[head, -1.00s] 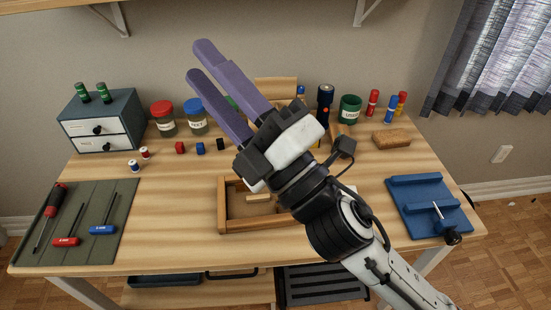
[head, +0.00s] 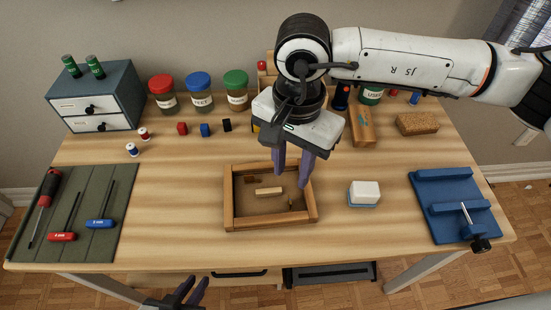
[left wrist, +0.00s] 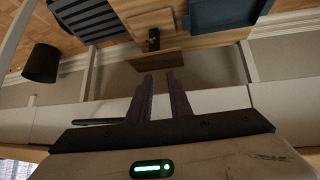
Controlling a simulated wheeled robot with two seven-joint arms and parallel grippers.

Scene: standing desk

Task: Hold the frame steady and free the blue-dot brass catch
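The wooden frame (head: 228,205) lies flat on the desk in the head view. A small light wooden block (head: 269,191) lies inside it. A small dark brown piece (head: 252,180) sits by its back rail, and a small catch-like piece shows at its right rail (head: 292,200). No blue dot can be made out. My right gripper (head: 292,176) points down over the frame's back right part, open and empty, and hides some of that rail. My left gripper (head: 191,291) is low at the bottom edge, in front of the desk, open and empty; its fingers (left wrist: 160,78) show apart in the left wrist view.
A green mat (head: 110,240) with screwdrivers is at left, a blue vise-like fixture (head: 452,195) at right. A white-topped block (head: 364,193) stands right of the frame. Jars, a drawer box (head: 100,95) and a cork block (head: 417,124) line the back. Desk left of the frame is clear.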

